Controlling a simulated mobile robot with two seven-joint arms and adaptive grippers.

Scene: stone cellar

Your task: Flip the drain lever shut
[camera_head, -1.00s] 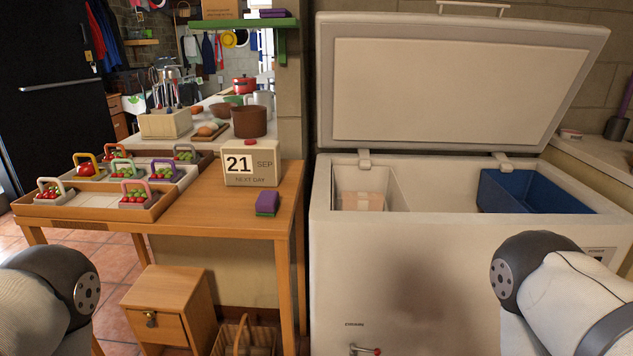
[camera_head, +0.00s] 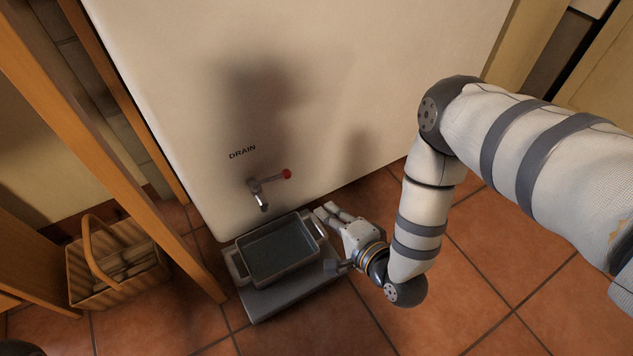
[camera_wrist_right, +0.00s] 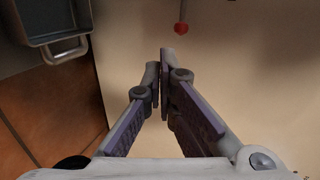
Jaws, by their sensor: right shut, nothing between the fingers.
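The drain lever (camera_head: 270,181) sticks out to the right from a short metal spout (camera_head: 262,200) on the chest freezer's front, under the word DRAIN. Its red tip (camera_head: 287,174) also shows at the top of the right wrist view (camera_wrist_right: 181,28). My right gripper (camera_head: 326,211) is low by the freezer front, below and to the right of the lever and apart from it. In the wrist view its fingers (camera_wrist_right: 160,62) are together and empty. My left gripper is out of view.
A grey pan (camera_head: 318,226) with side handles stands under the spout on a grey platform (camera_head: 262,306), close beside my right gripper. A wicker basket (camera_head: 145,275) and wooden table leg (camera_head: 150,190) are at left. Tiled floor (camera_head: 480,310) is clear at right.

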